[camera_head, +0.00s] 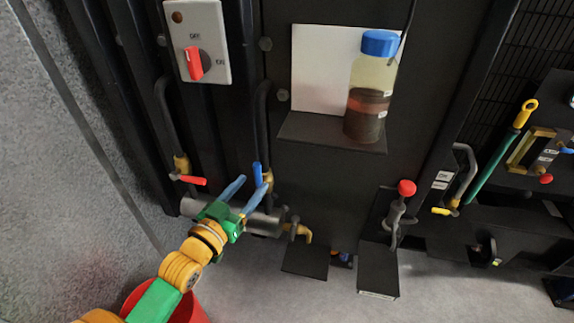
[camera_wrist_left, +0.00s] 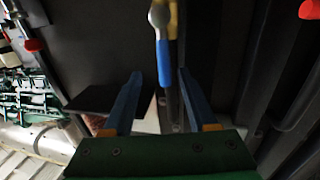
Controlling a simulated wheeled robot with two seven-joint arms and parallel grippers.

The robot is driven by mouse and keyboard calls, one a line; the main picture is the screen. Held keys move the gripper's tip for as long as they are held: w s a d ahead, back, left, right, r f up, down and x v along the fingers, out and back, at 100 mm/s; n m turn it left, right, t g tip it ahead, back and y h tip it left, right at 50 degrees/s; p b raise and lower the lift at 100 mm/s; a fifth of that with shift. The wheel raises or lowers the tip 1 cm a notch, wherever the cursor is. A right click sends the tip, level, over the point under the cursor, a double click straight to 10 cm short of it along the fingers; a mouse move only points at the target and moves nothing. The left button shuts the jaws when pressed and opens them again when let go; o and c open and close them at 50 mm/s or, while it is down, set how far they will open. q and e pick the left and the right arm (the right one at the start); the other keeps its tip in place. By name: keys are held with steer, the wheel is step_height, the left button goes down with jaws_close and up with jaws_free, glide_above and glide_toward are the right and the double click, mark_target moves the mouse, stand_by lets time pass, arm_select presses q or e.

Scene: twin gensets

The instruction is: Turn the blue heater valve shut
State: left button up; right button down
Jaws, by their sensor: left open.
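The blue heater valve handle (camera_head: 257,174) stands roughly upright on the brass fitting above the grey heater cylinder (camera_head: 262,223). My left gripper (camera_head: 255,184) comes in from the lower left, open, with its two blue fingers pointing up at the handle. In the left wrist view the blue handle (camera_wrist_left: 163,62) hangs in the gap between the open fingertips (camera_wrist_left: 159,76), closer to the right finger. I cannot tell whether a finger touches it. The gripper holds nothing. My right gripper is not in view.
A red lever (camera_head: 192,180) sits on the pipe to the left. A shelf (camera_head: 330,133) holds a blue-capped bottle (camera_head: 370,88). A switch box (camera_head: 196,42) is above. A red-knobbed lever (camera_head: 406,188) is to the right. A red bucket (camera_head: 197,308) is below my arm.

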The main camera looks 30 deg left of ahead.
mark_target(255, 176)
arm_select(q)
steer(key=w, duration=0.2)
steer(key=w+a, duration=0.1)
steer(key=w, duration=0.1)
steer(key=shift+w, duration=0.3)
steer(key=shift+w+d, duration=0.15)
steer(key=shift+w, duration=0.2)
steer(key=shift+s, duration=0.1)
jaws_close()
stand_by(0.8)
